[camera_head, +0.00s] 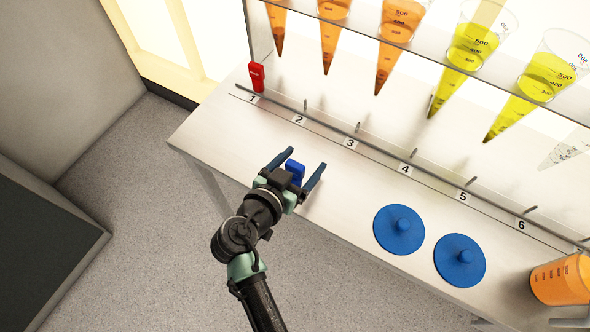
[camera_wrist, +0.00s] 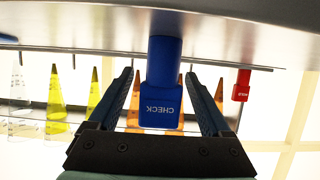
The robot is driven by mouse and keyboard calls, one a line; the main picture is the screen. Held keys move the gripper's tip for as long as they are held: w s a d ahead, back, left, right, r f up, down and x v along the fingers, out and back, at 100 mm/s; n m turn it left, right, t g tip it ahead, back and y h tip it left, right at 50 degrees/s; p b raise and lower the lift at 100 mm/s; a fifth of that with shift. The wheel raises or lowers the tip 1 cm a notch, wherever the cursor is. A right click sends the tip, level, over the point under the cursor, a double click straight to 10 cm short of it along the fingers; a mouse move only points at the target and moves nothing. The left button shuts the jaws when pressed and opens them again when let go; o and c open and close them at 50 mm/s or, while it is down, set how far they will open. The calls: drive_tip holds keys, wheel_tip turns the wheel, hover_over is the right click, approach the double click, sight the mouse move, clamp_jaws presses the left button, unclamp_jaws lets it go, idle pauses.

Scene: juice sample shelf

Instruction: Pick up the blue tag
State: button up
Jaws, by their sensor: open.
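The blue tag (camera_head: 295,172) is near the front edge of the shelf table, in front of the slots marked 2 and 3. In the wrist view it is a blue block (camera_wrist: 162,105) with the word CHECK, upside down in the picture. My gripper (camera_head: 301,161) is open, with one finger on each side of the tag. In the wrist view my gripper (camera_wrist: 166,85) shows a gap between the tag and each finger. The tag's lower part is hidden by my gripper in the head view.
A red tag (camera_head: 256,77) stands at slot 1, and also shows in the wrist view (camera_wrist: 242,85). A low rail runs behind the numbers. Two blue round lids (camera_head: 399,230) (camera_head: 459,261) and an orange beaker (camera_head: 562,280) are to the right. Orange and yellow cones hang behind.

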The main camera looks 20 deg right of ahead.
drive_tip(key=shift+w+d, duration=0.1)
clamp_jaws()
idle(0.4)
